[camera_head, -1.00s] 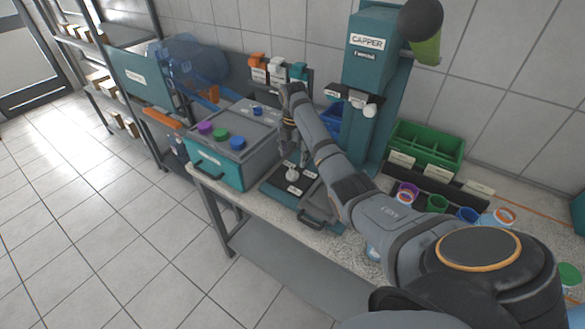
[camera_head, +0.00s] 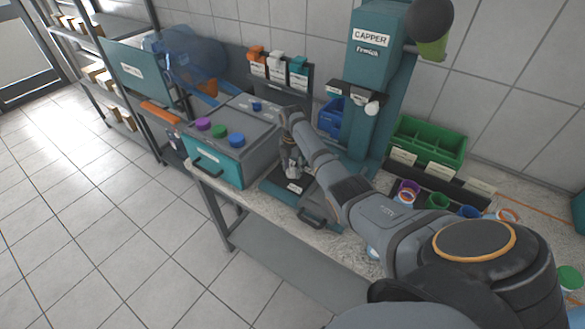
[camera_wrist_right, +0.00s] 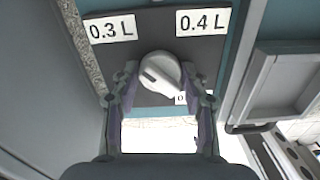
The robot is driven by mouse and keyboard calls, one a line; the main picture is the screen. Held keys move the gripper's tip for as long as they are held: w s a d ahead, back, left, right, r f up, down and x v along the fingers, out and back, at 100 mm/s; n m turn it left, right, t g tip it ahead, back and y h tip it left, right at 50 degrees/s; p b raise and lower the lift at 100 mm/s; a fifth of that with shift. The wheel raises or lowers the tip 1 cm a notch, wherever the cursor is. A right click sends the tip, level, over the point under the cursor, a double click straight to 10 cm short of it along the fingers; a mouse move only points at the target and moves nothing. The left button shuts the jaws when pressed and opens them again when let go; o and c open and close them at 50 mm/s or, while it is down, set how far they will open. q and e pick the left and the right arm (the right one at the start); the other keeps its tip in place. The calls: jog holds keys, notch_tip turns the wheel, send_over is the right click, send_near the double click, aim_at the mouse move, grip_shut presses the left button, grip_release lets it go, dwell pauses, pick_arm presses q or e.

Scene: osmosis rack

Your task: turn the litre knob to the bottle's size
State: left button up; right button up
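The litre knob (camera_wrist_right: 162,68) is a pale grey knob on a dark plate, with a short dark mark on its left side. The plate carries a "0.3 L" label (camera_wrist_right: 111,29) at upper left and a "0.4 L" label (camera_wrist_right: 203,21) at upper right. In the head view my right gripper (camera_head: 292,170) is low over the station and hides the knob. My left gripper is out of view.
The teal capper (camera_head: 368,95) stands behind my right arm. A teal box with coloured buttons (camera_head: 222,165) is to the left of the gripper. A green bin (camera_head: 428,145) and several coloured rings sit to the right. A black handle (camera_head: 311,217) juts out at the table's front.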

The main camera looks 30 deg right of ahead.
jog(key=c, duration=0.4)
jog(key=shift+r, duration=0.1)
